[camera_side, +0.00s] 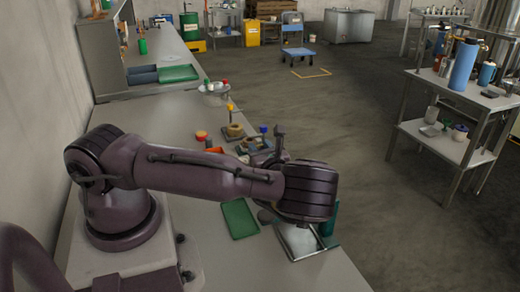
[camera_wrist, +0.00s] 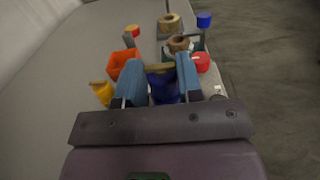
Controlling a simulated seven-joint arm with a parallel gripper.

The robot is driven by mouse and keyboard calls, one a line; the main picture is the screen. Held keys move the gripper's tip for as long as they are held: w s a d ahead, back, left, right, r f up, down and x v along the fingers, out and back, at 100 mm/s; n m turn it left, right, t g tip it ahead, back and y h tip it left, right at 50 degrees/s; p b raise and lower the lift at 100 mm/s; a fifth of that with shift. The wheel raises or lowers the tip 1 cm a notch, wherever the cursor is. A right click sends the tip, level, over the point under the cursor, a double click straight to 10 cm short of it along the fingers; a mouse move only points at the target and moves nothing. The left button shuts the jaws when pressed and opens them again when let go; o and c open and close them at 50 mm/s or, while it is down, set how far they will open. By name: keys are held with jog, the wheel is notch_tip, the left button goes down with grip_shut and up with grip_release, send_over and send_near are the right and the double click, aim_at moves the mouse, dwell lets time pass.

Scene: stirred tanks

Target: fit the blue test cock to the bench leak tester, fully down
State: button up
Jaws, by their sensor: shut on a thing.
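In the wrist view my gripper (camera_wrist: 160,74) is shut on the blue test cock (camera_wrist: 164,90), a dark blue body with a brass-coloured top between the two blue-grey fingers. Just beyond it is a low grey-green fixture with a brass ring (camera_wrist: 180,43) on top, which looks like the bench leak tester. The held cock appears apart from that ring, but its lower end is hidden, so I cannot tell its height. In the side view my arm hides the cock and the fingers; a similar brass ring on a base (camera_side: 235,130) shows beyond the arm.
Around the fingers stand an orange open container (camera_wrist: 124,62), a yellow part (camera_wrist: 101,93), red caps (camera_wrist: 201,62) and a blue cap (camera_wrist: 204,20). A green tray (camera_side: 240,218) and a metal tray (camera_side: 292,248) lie nearer on the bench. Bare bench lies to the left.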

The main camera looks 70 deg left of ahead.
dwell(0.4)
jog(key=o, duration=1.6)
jog(key=shift+f, duration=0.15)
jog(key=shift+r, duration=4.1)
